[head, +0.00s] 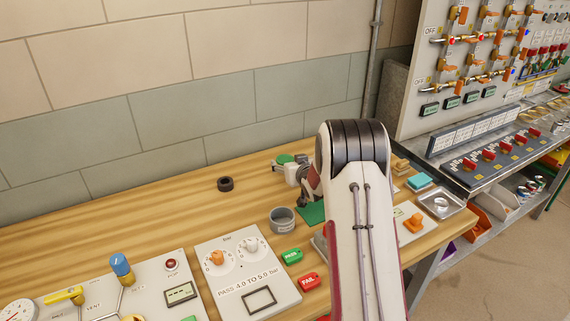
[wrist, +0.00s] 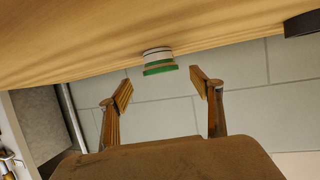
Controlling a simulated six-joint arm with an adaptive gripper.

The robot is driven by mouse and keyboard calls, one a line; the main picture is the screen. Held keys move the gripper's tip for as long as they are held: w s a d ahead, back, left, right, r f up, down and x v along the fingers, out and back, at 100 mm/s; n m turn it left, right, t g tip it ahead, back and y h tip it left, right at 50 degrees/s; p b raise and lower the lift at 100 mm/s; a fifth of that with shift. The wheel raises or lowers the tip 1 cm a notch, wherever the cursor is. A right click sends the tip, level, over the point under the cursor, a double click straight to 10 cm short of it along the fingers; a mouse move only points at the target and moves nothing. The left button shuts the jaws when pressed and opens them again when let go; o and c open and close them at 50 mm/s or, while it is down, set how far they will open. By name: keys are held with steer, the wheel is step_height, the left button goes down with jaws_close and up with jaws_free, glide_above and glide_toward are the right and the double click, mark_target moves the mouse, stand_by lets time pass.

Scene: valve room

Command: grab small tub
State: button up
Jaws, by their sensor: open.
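A small white tub with a green lid and a green band (wrist: 158,60) stands on the wooden table near its back edge. In the wrist view, where the table is at the top, it shows ahead of my fingertips and sideways between them. My gripper (wrist: 163,88) is open and empty, with a finger on either side and a gap to the tub. In the head view the tub's green lid (head: 285,158) shows beside the end of my arm. My arm hides much of the gripper there.
A black ring (head: 225,184) lies left of the tub, and a grey cup (head: 282,220) stands nearer the front. A gauge board (head: 246,270) and green and red tags lie in front. The tiled wall (head: 235,110) rises behind the table. The table's left back is clear.

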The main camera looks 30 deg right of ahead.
mark_target(285, 159)
stand_by(0.3)
steer(key=shift+x, duration=2.55)
steer(key=shift+a, duration=0.1)
steer(key=c, duration=1.2)
